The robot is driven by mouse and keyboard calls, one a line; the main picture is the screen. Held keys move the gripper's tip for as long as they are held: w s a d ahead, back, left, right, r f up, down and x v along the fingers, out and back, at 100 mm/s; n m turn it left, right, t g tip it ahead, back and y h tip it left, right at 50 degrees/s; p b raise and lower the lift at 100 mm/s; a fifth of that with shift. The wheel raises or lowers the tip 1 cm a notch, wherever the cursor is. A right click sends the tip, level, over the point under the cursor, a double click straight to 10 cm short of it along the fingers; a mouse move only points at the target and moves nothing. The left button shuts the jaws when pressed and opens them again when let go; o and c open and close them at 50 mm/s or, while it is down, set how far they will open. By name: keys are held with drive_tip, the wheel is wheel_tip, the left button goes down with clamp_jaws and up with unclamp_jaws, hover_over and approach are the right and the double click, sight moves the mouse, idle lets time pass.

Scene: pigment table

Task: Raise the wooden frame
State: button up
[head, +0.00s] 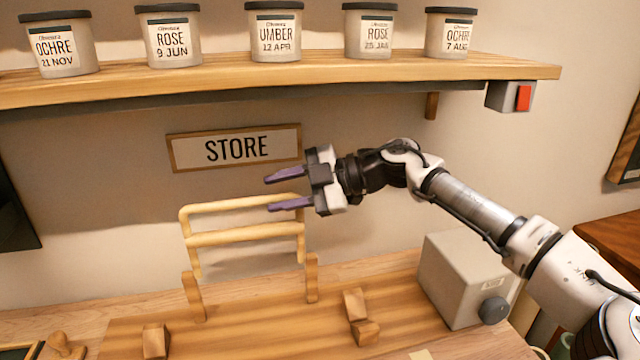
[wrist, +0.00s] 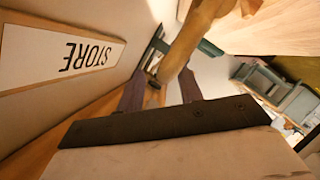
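The wooden frame (head: 225,206) is a pale set of rounded bars with an upper rail and a lower rail. It stands roughly upright above the wooden board, its side bars reaching down to two short posts (head: 312,278). My gripper (head: 270,193) is open at the frame's upper right in the head view, its purple fingers pointing left. The upper rail appears between the fingertips in that view; I cannot tell whether they touch it. In the wrist view, a wooden piece (wrist: 190,42) shows beyond the open fingers (wrist: 160,92); which piece it is stays unclear.
A shelf (head: 270,78) with several labelled jars runs above my gripper. A STORE sign (head: 235,148) hangs behind the frame. A grey box with a dark knob (head: 462,275) stands at the right. Wooden blocks (head: 156,341) sit on the board's front.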

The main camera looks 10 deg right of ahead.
drive_tip(key=b+v, duration=0.2)
drive_tip(key=v, duration=0.9)
drive_tip(key=shift+d+b, duration=0.15)
drive_tip(key=shift+b, duration=0.15)
